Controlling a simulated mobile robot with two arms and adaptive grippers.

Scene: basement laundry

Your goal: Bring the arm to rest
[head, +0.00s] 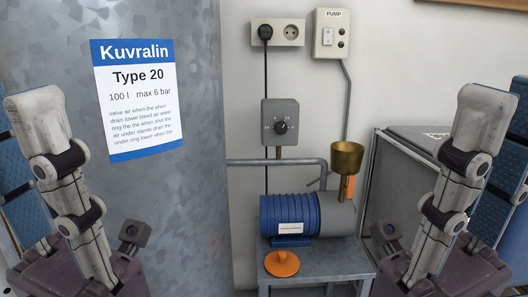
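My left arm (75,200) shows at the left side of the head view, with pale jointed links standing above a dark mauve block. My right arm (440,200) shows at the right side in nearly a mirrored pose. Both appear clear of the pump and its stand. I cannot make out separate fingertips on either arm, so whether the grippers are open or shut does not show. I see no object held by either arm.
A blue pump (289,213) and an orange disc (282,264) are on a grey stand (325,263). A brass funnel (346,158) rises beside the pump. A large metal tank (185,210) stands left. A grey open-fronted cabinet (402,150) is at right.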

